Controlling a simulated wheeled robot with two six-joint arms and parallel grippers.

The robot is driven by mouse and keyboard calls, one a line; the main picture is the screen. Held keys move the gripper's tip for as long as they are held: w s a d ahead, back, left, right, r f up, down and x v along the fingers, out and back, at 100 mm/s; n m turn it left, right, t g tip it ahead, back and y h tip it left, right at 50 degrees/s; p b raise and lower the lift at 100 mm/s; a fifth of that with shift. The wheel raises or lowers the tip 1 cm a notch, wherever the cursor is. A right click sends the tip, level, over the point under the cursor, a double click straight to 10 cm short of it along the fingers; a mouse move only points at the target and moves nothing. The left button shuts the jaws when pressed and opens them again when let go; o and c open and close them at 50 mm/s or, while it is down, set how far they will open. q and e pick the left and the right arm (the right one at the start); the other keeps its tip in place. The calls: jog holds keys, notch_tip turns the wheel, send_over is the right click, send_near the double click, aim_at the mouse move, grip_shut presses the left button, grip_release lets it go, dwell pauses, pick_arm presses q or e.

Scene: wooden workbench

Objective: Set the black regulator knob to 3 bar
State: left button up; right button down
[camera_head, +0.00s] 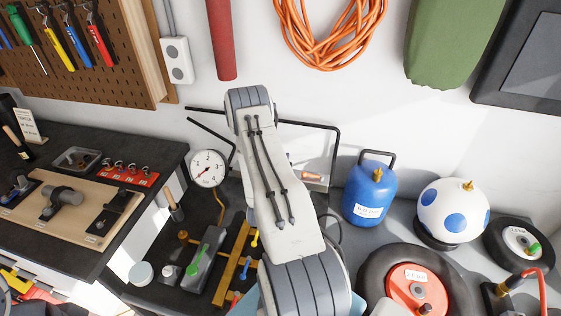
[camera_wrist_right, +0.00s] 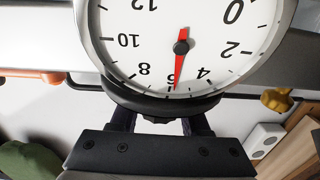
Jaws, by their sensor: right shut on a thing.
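The black regulator knob (camera_wrist_right: 150,104) shows in the right wrist view as a dark rounded body just under a large dial gauge (camera_wrist_right: 130,45). My right gripper (camera_wrist_right: 158,121) is shut on it, with one dark finger at each side. Most of the knob is hidden. The dial appears upside down, with marks from 0 to 12, and its red needle points close to the 6. In the head view my arm covers the knob and the right gripper. My left gripper is in neither view.
A blue tank (camera_head: 370,193), a spotted white ball (camera_head: 452,212) and wheels stand to the right. A dark bench (camera_head: 60,240) with tools is at left. Orange hose (camera_head: 330,45) hangs on the wall.

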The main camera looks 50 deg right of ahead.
jog(key=n+t+y+b, duration=0.1)
jog(key=t+y, duration=0.1)
jog(key=n+t+y+b, duration=0.1)
jog(key=n+t+y, duration=0.1)
jog(key=n+t+y+b, duration=0.1)
jog(key=n+t+b, duration=0.1)
jog(key=shift+w+a+f+y, duration=0.15)
jog(key=shift+w+a+y, duration=0.2)
jog(key=shift+w+y, duration=0.05)
jog(key=shift+w+a+n+t+y+b, duration=0.15)
jog(key=shift+n+t+y+b, duration=0.25)
jog(key=shift+n+y, duration=0.35)
jog(key=shift+w+a+n+t+y+b, duration=0.1)
jog(key=shift+a+n+t+y+b, duration=0.1)
jog(key=shift+n+t+y+b, duration=0.45)
jog(key=shift+w+a+n+t+y+b, duration=0.15)
jog(key=shift+n+y, duration=0.35)
jog(key=shift+y, duration=0.5)
jog(key=shift+c, duration=1.9)
grip_release()
jog(key=shift+y, duration=0.3)
jog(key=shift+s+a, duration=0.1)
jog(key=b+v, duration=0.3)
jog(key=v, duration=0.7)
jog(key=shift+s+b, duration=0.2)
jog(key=shift+b, duration=0.2)
